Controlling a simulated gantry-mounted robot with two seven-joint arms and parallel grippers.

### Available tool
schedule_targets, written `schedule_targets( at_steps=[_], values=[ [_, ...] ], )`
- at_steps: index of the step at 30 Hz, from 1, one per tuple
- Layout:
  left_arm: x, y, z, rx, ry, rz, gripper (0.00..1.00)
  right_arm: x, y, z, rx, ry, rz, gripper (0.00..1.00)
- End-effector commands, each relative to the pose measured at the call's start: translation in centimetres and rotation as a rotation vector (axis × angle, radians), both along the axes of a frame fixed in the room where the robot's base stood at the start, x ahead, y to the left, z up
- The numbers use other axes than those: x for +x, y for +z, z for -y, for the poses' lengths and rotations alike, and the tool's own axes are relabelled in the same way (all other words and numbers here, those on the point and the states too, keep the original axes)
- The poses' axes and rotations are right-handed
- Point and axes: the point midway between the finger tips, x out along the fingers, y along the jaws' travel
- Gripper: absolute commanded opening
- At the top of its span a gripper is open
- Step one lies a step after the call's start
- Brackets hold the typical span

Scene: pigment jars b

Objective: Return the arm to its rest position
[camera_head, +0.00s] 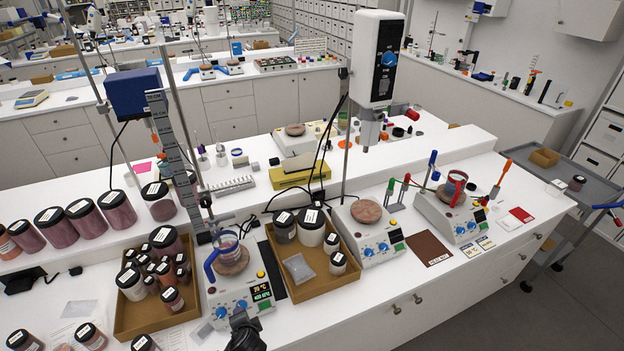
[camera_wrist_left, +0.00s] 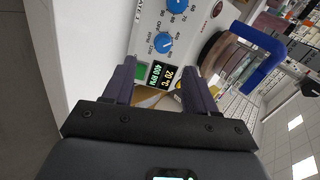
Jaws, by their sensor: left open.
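My left gripper (camera_head: 241,320) is at the bottom edge of the head view, in front of the left hotplate. In the left wrist view the gripper (camera_wrist_left: 158,78) has its two dark fingers apart, with nothing held between them. The left hotplate (camera_head: 232,301) stands just beyond the fingers; its front panel (camera_wrist_left: 180,22) shows blue knobs and a lit display (camera_wrist_left: 162,76). A glass beaker (camera_head: 229,245) with a blue handle stands on this hotplate. My right gripper is in neither view.
A cardboard tray (camera_head: 340,277) with jars is right of the left hotplate, and another tray (camera_head: 130,318) is left of it. Two more hotplates (camera_head: 377,246) (camera_head: 464,226) stand further right. Many pigment jars (camera_head: 115,207) crowd the left. A brown mat (camera_head: 428,249) lies at the front.

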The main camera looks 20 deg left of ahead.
Motion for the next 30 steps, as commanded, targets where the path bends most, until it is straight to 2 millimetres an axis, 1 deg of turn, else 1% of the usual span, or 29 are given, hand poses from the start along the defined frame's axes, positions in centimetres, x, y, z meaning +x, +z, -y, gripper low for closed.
schedule_targets(
  at_steps=[2,5,6,7,8,9,11,12,14,15,17,19,20,21,23,24,27,30],
  values=[
    [-1.5,-1.4,0.3,-0.004,-0.002,-0.03,0.57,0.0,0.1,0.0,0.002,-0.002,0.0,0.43],
    [-4.5,-3.9,1.4,-0.027,0.0,-0.085,0.57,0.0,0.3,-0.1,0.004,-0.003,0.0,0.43],
    [-6.2,-5.1,2.2,-0.049,0.006,-0.114,0.57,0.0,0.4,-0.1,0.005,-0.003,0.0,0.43],
    [-7.6,-5.9,3.0,-0.073,0.013,-0.135,0.57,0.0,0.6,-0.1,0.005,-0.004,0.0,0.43],
    [-9.2,-6.6,4.2,-0.106,0.019,-0.155,0.57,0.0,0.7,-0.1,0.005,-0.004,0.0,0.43],
    [-11.1,-7.2,5.8,-0.157,0.027,-0.179,0.57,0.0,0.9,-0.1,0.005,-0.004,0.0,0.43],
    [-14.1,-7.5,8.6,-0.244,0.043,-0.216,0.57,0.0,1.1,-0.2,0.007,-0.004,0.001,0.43],
    [-15.9,-7.3,10.3,-0.306,0.056,-0.238,0.57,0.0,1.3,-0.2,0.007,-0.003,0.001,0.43],
    [-18.3,-6.3,12.5,-0.4,0.09,-0.265,0.57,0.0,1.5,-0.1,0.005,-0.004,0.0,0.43],
    [-19.8,-5.3,13.6,-0.463,0.117,-0.278,0.57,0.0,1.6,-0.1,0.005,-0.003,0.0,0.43],
    [-21.6,-3.3,14.7,-0.549,0.164,-0.289,0.57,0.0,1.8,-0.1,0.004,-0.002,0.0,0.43],
    [-23.2,-0.5,14.9,-0.636,0.227,-0.288,0.57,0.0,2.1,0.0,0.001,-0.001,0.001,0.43],
    [-23.8,0.8,14.7,-0.665,0.257,-0.282,0.57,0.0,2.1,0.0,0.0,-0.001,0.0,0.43],
    [-24.3,2.5,14.1,-0.697,0.289,-0.271,0.57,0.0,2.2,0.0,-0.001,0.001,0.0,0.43],
    [-24.8,5.0,13.1,-0.729,0.333,-0.246,0.57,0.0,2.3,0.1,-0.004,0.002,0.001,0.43],
    [-24.9,6.6,12.4,-0.742,0.354,-0.227,0.57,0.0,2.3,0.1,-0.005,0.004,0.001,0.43],
    [-24.5,10.2,10.8,-0.758,0.385,-0.17,0.57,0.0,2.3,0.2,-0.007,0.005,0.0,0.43],
    [-24.1,12.8,10.0,-0.758,0.39,-0.131,0.57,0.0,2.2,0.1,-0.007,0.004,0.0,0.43]
  ],
)
